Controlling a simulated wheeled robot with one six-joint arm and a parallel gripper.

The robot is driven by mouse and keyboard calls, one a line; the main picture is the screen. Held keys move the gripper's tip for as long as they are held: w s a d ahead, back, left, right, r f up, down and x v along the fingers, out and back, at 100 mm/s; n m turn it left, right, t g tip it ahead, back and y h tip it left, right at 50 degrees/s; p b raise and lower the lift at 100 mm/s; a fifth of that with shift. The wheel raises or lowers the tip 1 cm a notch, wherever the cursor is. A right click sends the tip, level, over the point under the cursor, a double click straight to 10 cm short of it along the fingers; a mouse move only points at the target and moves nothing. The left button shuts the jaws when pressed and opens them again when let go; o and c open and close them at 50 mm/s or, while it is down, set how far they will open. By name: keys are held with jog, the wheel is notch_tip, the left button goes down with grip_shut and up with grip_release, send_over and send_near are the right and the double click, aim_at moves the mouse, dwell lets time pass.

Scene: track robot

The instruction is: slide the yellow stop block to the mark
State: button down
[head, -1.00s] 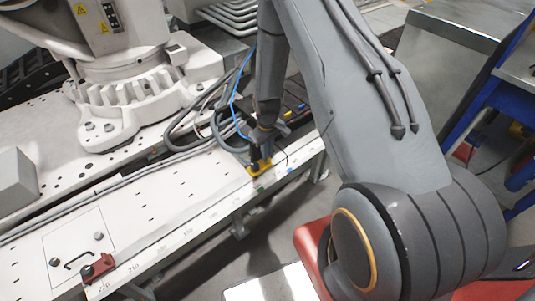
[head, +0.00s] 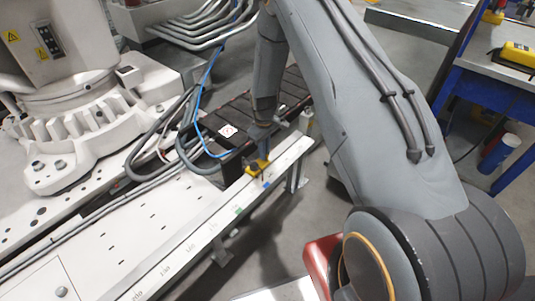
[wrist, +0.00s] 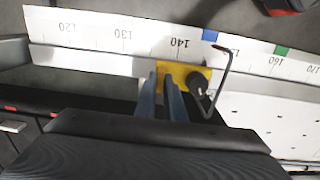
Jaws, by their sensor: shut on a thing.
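The yellow stop block (head: 259,167) sits on the pale rail (head: 205,228) with the printed scale. It also shows in the wrist view (wrist: 186,73), beside the 140 figure, with a black knob (wrist: 197,83) on it. My gripper (head: 258,150) reaches down to the block and is shut on it; its blue-grey fingers show at the block's left part in the wrist view (wrist: 161,84). A blue mark (wrist: 210,35) lies on the scale by the block's right end. A green mark (wrist: 281,50) lies further right, near 160. The fingers partly hide the block.
A bent black rod (wrist: 226,62) stands close to the block's right end. Black and blue cables (head: 186,135) hang beside the rail. A large white robot base (head: 85,125) stands at left. A blue-framed bench (head: 495,85) is at right.

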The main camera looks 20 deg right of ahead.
jog(key=c, duration=1.8)
grip_release()
jog(key=shift+c, duration=0.2)
jog(key=shift+r, duration=3.9)
jog(key=s+a+r+m+p, duration=0.1)
jog(key=s+r+m+p, duration=0.15)
jog(key=s+r, duration=0.6)
jog(key=s+r+m+p, duration=0.1)
jog(key=s+r+p, duration=0.3)
jog(key=r, duration=0.8)
jog(key=s+r+m+p, duration=0.1)
jog(key=s+r+p, duration=0.1)
jog(key=s+r, duration=0.4)
jog(key=s+a+r+m+p, duration=0.1)
jog(key=s+r, duration=0.6)
jog(key=s, duration=0.7)
jog(key=shift+s+m+p, duration=0.2)
jog(key=shift+m+p, duration=0.25)
jog(key=shift+p, duration=0.1)
